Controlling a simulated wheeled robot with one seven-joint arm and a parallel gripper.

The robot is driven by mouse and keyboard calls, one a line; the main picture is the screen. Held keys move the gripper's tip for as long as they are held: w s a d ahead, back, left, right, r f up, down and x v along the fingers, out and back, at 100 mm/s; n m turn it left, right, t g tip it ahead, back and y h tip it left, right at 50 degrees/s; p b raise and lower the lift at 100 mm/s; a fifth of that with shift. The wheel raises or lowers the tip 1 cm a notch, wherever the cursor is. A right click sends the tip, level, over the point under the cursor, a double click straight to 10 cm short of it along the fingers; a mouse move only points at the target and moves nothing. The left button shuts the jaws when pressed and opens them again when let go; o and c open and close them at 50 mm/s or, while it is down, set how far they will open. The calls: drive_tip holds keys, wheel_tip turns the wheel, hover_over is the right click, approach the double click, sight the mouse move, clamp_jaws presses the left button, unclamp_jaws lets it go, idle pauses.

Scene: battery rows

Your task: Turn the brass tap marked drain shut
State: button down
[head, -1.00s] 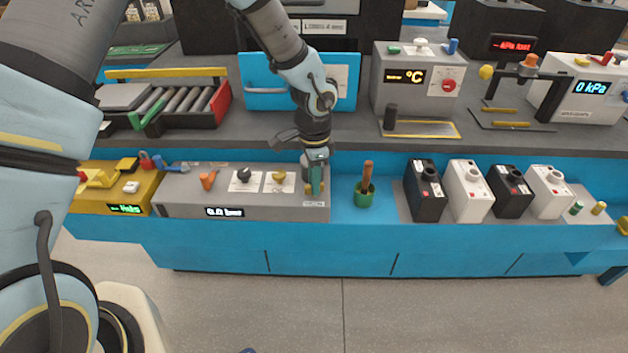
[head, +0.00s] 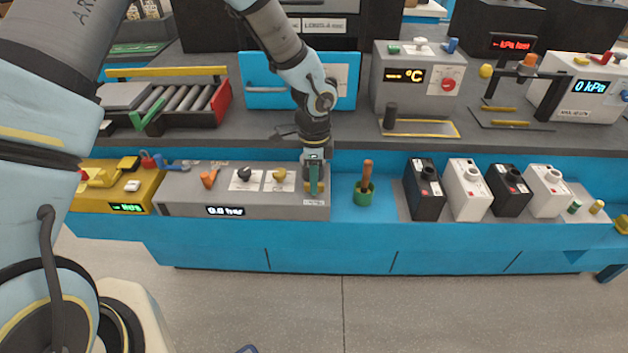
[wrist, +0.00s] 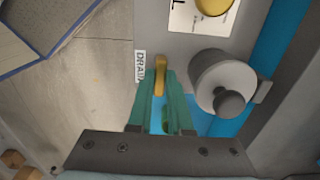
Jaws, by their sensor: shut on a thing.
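The brass tap (wrist: 160,76) shows in the wrist view as a short yellow lever between my green fingertips, beside a label reading DRAIN (wrist: 140,66). My gripper (wrist: 158,88) is shut on this lever, and the fingers hide part of it. In the head view my gripper (head: 314,182) points down at the right end of the grey box (head: 180,198), whose display reads 0.0 bar (head: 225,211). The tap itself is mostly hidden there behind the fingers.
A grey cylinder with a dark knob (wrist: 222,85) stands close to the right of my fingers in the wrist view. A black knob (head: 244,174) and a yellow knob (head: 280,175) sit left of my gripper.

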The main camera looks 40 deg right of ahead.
drive_tip(key=shift+d, duration=0.1)
drive_tip(key=c, duration=0.8)
unclamp_jaws()
drive_tip(key=shift+c, duration=0.2)
wheel_tip(320, 180, up, 11)
drive_tip(key=b, duration=0.1)
drive_tip(key=shift+b, duration=0.4)
drive_tip(key=shift+f, duration=0.1)
drive_tip(key=w+a+r+n, duration=0.1)
drive_tip(key=w+a+n, duration=0.3)
drive_tip(key=a, duration=0.4)
drive_tip(key=w+a+r+n, duration=0.25)
drive_tip(key=a+n, duration=0.25)
drive_tip(key=a, duration=0.3)
drive_tip(key=w+a+n, duration=0.4)
drive_tip(key=w+a, duration=0.1)
drive_tip(key=a, duration=0.3)
drive_tip(key=s+a+r+n+t, duration=0.1)
drive_tip(key=s+a+r+n, duration=0.1)
drive_tip(key=a+n, duration=1)
drive_tip(key=s+a, duration=0.1)
drive_tip(key=a, duration=0.5)
drive_tip(key=shift+r+t, duration=0.25)
drive_tip(key=shift+t, duration=0.05)
